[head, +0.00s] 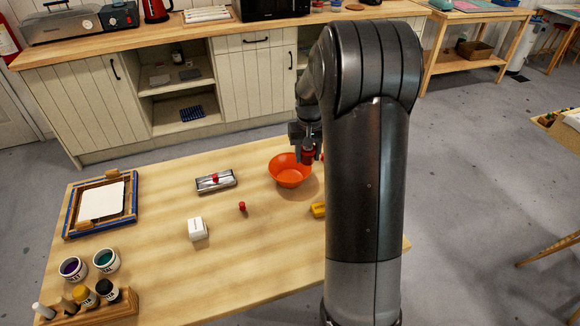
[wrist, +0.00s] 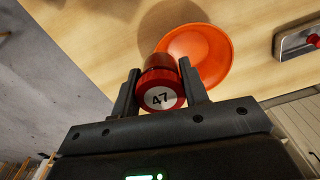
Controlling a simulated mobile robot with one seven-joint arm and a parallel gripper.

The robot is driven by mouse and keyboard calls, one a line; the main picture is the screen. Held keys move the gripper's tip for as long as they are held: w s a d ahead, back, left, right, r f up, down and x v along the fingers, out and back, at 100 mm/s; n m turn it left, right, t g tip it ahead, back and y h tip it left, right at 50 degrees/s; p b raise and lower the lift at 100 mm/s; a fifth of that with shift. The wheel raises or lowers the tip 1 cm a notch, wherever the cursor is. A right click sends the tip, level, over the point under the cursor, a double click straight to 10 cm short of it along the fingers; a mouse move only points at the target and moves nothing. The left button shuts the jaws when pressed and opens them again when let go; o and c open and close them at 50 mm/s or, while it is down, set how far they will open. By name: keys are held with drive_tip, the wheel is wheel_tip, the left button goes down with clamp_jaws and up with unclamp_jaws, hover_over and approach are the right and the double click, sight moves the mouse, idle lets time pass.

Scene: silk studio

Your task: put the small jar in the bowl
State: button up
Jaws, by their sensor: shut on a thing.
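The small jar (wrist: 161,82) is red, with "47" on its pale end. My gripper (wrist: 160,88) is shut on it, one finger on each side, in the wrist view. In the head view my gripper (head: 308,150) is at the right side of the orange bowl (head: 288,175), with a bit of red between its fingers. The bowl stands on the wooden table and also shows in the wrist view (wrist: 208,62), partly behind the jar. I cannot tell whether the jar is over the bowl's rim or touching it. My arm hides the table's right part.
A metal tin (head: 205,182) with a red knob lies left of the bowl. A small red piece (head: 242,207), a white block (head: 197,230) and a yellow object (head: 318,209) are nearer. Paint jars (head: 105,261), bottles in a rack and a framed screen (head: 70,218) fill the left side.

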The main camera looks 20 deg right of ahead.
drive_tip(key=s+d, duration=0.2)
drive_tip(key=d, duration=0.3)
hover_over(290, 179)
wheel_tip(290, 179, down, 7)
drive_tip(key=shift+f, duration=1.95)
drive_tip(key=shift+f, duration=0.15)
drive_tip(key=o, duration=0.7)
